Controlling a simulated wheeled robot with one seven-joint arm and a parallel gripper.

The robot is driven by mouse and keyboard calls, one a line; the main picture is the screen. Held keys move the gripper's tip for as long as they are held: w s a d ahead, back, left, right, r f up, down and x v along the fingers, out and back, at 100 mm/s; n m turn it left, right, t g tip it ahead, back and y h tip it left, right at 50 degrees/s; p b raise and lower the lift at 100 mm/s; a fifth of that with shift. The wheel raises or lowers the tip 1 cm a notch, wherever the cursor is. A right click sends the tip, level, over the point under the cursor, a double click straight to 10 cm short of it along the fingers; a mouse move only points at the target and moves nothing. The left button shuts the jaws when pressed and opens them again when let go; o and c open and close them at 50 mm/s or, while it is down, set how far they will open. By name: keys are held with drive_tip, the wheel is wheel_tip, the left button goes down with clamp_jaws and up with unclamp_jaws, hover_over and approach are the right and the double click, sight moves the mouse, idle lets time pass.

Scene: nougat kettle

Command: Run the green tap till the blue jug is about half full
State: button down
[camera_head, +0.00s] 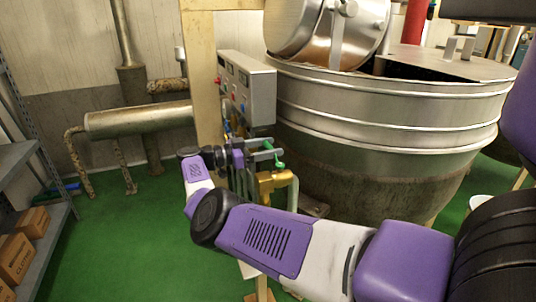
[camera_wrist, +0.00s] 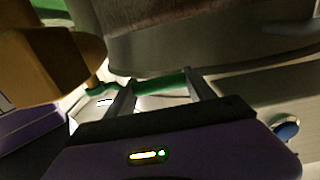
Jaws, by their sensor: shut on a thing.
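My gripper (camera_head: 270,150) is at the pipework below the grey control box, in front of the large kettle. Its fingers (camera_wrist: 158,95) are shut on the green tap (camera_wrist: 160,82), whose green handle lies across between them in the wrist view. In the head view, bits of the green handle (camera_head: 280,165) show beside the fingertips, above a brass valve body (camera_head: 272,184). I cannot make out the blue jug in either view. Whether water runs is also not visible.
The steel kettle (camera_head: 375,155) stands close behind and right of the gripper. The control box (camera_head: 250,92) is above it, beside a wooden post (camera_head: 204,70). A small blue part (camera_wrist: 287,128) is at right in the wrist view. Shelves with cartons (camera_head: 16,258) stand at left; green floor between is clear.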

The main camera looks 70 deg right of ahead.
drive_tip(key=shift+s, duration=0.1)
idle(0.3)
drive_tip(key=shift+c, duration=1.6)
unclamp_jaws()
drive_tip(key=shift+d, duration=0.1)
drive_tip(key=b+v, duration=0.4)
drive_tip(key=v, duration=0.4)
